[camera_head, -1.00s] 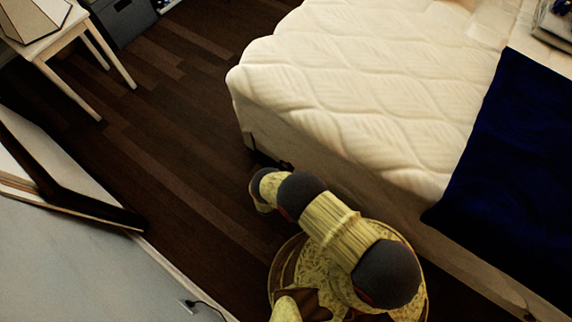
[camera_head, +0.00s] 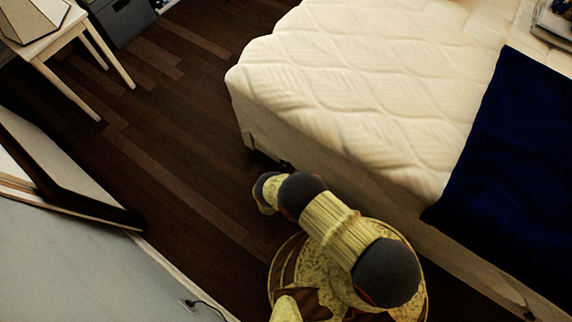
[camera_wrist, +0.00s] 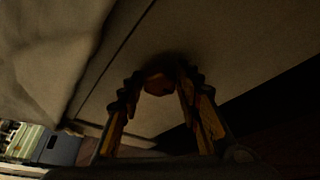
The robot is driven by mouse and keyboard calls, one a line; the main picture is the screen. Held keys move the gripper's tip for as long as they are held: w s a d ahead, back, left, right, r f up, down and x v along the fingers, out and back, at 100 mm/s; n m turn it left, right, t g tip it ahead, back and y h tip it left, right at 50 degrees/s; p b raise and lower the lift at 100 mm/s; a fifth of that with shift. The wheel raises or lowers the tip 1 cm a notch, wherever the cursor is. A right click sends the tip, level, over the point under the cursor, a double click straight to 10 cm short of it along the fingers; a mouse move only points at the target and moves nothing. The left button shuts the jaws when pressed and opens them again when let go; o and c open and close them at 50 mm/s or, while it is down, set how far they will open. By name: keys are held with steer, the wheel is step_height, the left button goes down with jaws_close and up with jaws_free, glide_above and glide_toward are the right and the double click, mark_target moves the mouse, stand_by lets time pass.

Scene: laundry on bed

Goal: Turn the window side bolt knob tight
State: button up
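In the wrist view, a small rounded reddish-brown knob (camera_wrist: 158,82) shows on the bed's side panel (camera_wrist: 235,50). It lies in deep shadow. My gripper (camera_wrist: 159,78) has its two yellow and dark fingers apart, one on each side of the knob. The fingertips are close to the knob, but whether they touch it is too dark to tell. In the head view, my gripper is hidden behind my arm, low by the near corner of the bed.
The bed with a cream quilted mattress (camera_head: 340,90) and a dark blue cloth (camera_head: 510,150) fills the right. A white-legged table (camera_head: 50,40) and grey box (camera_head: 120,18) stand at the upper left. A framed panel (camera_head: 60,180) leans at left. Dark floor (camera_head: 170,150) is clear between.

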steer(key=o, duration=0.4)
steer(key=shift+c, duration=0.2)
steer(key=shift+s+a, duration=0.1)
steer(key=v, duration=1.1)
steer(key=shift+s, duration=0.4)
steer(key=shift+a+r, duration=0.1)
steer(key=shift+r, duration=0.05)
